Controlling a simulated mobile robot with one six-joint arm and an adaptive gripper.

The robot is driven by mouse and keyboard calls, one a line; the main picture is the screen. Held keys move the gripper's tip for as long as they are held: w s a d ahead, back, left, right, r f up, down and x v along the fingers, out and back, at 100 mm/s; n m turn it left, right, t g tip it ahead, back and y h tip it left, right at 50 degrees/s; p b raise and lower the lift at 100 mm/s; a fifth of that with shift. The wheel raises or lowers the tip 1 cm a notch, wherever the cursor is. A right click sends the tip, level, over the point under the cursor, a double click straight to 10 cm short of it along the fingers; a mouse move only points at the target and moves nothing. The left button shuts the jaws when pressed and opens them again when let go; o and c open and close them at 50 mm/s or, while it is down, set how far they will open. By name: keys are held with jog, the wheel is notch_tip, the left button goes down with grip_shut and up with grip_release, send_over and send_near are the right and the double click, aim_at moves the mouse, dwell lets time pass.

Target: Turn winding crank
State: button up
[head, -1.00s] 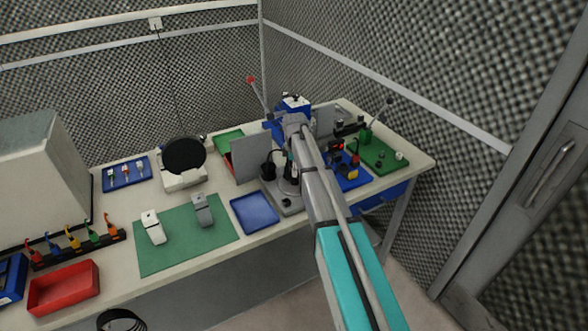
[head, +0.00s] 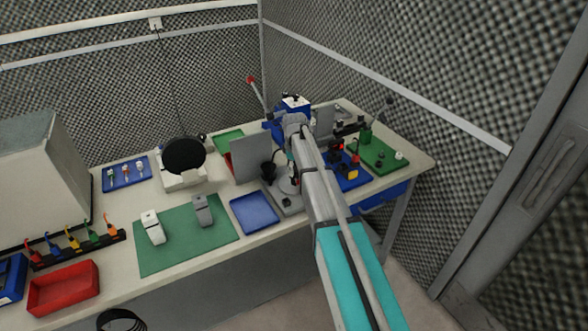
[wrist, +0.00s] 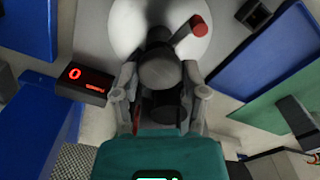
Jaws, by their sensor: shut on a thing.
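My gripper (wrist: 161,98) is closed around a dark, round handle (wrist: 160,70), with one finger on each side. The handle stands in front of a pale round disc (wrist: 128,25) of the winder. A short grey arm with a red tip (wrist: 199,26) sticks out beside the handle, toward the upper right. Which of these parts is the crank's own arm I cannot tell for sure. A black counter box (wrist: 85,80) to the left shows a red 0. In the head view my arm hides most of the winder, whose grey base (head: 291,204) shows.
A blue tray (head: 254,213) lies close to the left of the winder. A grey upright panel (head: 250,158) stands behind it. A blue board (head: 350,182) and a green board (head: 378,155) lie to the right. A green mat (head: 180,245) lies further left.

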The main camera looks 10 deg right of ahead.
jog(key=shift+s+m, duration=0.15)
jog(key=shift+m, duration=19.15)
jog(key=shift+m, duration=0.4)
